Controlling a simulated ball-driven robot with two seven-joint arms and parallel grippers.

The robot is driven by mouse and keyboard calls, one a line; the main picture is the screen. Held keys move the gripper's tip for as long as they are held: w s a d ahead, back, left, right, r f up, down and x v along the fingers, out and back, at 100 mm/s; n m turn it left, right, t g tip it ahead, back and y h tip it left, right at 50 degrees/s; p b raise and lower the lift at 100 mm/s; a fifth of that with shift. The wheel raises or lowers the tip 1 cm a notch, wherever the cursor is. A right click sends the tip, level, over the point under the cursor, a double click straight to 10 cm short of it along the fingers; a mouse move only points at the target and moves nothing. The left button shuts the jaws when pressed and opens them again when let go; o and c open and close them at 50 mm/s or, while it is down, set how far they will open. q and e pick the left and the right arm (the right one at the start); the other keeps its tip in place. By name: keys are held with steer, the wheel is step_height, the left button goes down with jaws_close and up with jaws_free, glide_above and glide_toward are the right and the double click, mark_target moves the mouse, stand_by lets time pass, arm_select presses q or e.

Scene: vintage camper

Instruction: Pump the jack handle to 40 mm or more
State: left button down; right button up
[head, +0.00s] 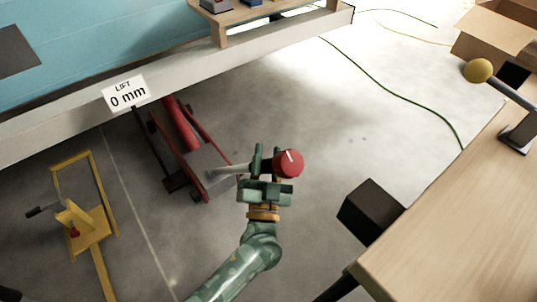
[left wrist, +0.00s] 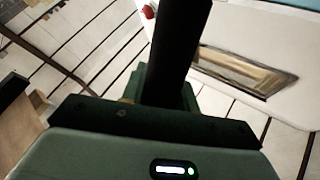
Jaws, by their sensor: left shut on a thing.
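The red floor jack (head: 205,165) stands on the concrete under the edge of the camper. Its grey handle (head: 232,168) points to the right from the jack, low and nearly level, and ends in a red knob (head: 289,163). My left gripper (head: 265,165) is shut on the handle just short of the knob and hides that part of it. A white sign (head: 127,94) on the camper's lower edge reads "LIFT 0 mm". In the left wrist view a dark bar (left wrist: 180,45) rises from the gripper; I cannot tell what it is. My right gripper is not in view.
A yellow stand (head: 85,225) is on the floor at left. A wooden bench (head: 465,215) at right carries a lever with a yellow ball (head: 478,70). A black block (head: 370,212) is beside the bench. A cardboard box (head: 495,40) is at upper right. A green cable (head: 400,95) crosses the floor.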

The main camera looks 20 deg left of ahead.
arm_select(q)
steer(key=shift+s+d+f+m+h, duration=0.2)
steer(key=shift+d+f+m+h, duration=0.15)
steer(key=shift+f+h, duration=0.25)
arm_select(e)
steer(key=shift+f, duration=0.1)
arm_select(q)
steer(key=c, duration=1.2)
jaws_free()
steer(key=shift+c, duration=0.2)
steer(key=shift+o, duration=0.9)
steer(key=shift+d, duration=0.15)
steer(key=shift+r+y, duration=0.15)
steer(key=shift+y, duration=0.15)
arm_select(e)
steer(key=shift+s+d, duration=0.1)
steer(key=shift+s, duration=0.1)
arm_select(q)
steer(key=shift+s, duration=0.4)
steer(key=p+v, duration=0.2)
steer(key=v, duration=0.4)
steer(key=shift+s+d+f, duration=0.15)
steer(key=shift+s+f, duration=0.1)
steer(key=shift+f, duration=0.1)
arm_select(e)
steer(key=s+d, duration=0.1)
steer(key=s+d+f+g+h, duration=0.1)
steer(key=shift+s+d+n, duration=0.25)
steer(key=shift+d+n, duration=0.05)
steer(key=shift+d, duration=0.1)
